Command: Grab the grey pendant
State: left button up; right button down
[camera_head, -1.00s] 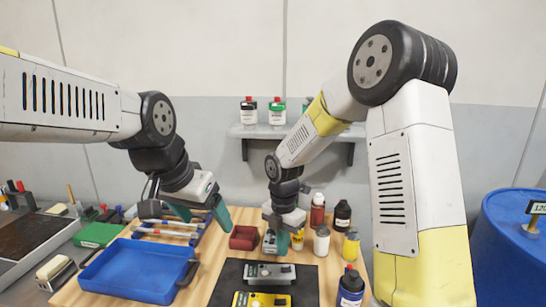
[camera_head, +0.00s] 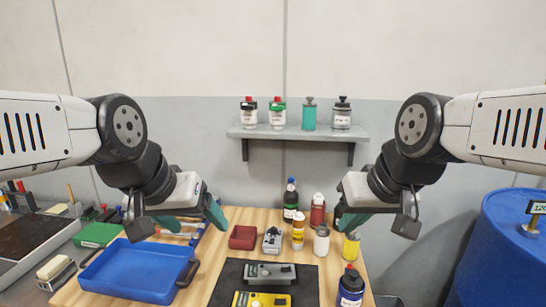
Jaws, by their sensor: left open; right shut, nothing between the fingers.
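A grey pendant (camera_head: 270,272) with a dark knob and small buttons lies on the black mat (camera_head: 228,280) near the front middle of the table. A second light grey device (camera_head: 272,240) lies behind the mat, beside the red box. My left gripper (camera_head: 190,219) is open and empty, above the table behind the blue tray, to the left of both grey items. My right gripper (camera_head: 341,221) is shut with nothing held, at the table's right side near the bottles, apart from both grey items.
A yellow pendant (camera_head: 262,299) lies in front of the grey one. A blue tray (camera_head: 132,270) is at left, a red box (camera_head: 243,237) behind the mat. Several bottles, including a white one (camera_head: 321,240), stand at right. A wall shelf (camera_head: 298,132) and blue barrel (camera_head: 515,245) flank the space.

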aim_at(251, 273)
jog(key=k+l+u, duration=0.15)
jog(key=u, duration=0.3)
jog(key=k+l+u, duration=0.15)
jog(key=u, duration=0.3)
jog(key=l, duration=0.15)
